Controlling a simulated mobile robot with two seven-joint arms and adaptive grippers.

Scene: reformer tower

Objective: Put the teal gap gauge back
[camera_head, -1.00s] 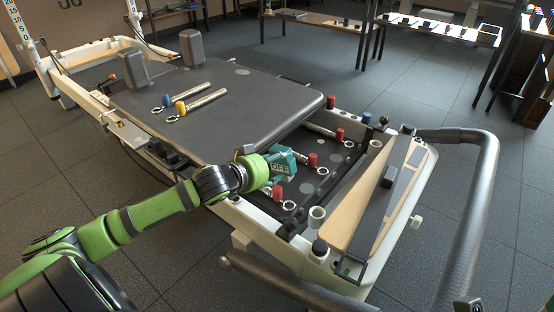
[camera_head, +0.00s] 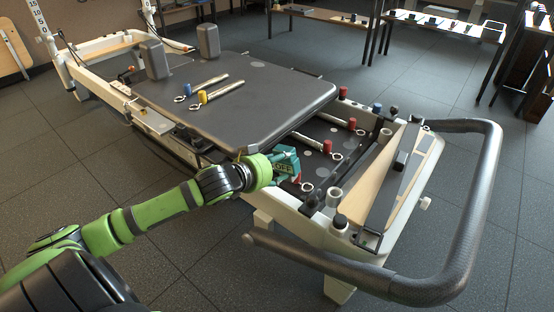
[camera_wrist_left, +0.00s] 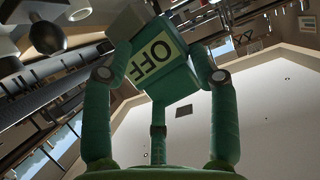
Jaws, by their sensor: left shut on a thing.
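The teal gap gauge (camera_head: 284,163) is a teal block with a pale label that reads "OFF". My left gripper (camera_head: 271,169) is shut on it and holds it by the near long side of the reformer, close to the carriage's front corner. In the left wrist view the gauge (camera_wrist_left: 175,80) sits between the two green fingers (camera_wrist_left: 157,80), tilted, with a grey part at its upper end. The gripper and gauge hide part of the frame's near rail and the spring area. My right gripper is not in view.
The dark carriage (camera_head: 235,97) carries two loose springs, with blue and yellow ends. Several red-ended springs (camera_head: 327,146) lie in the frame beyond the gauge. A thick curved bar (camera_head: 474,215) surrounds the reformer's right end.

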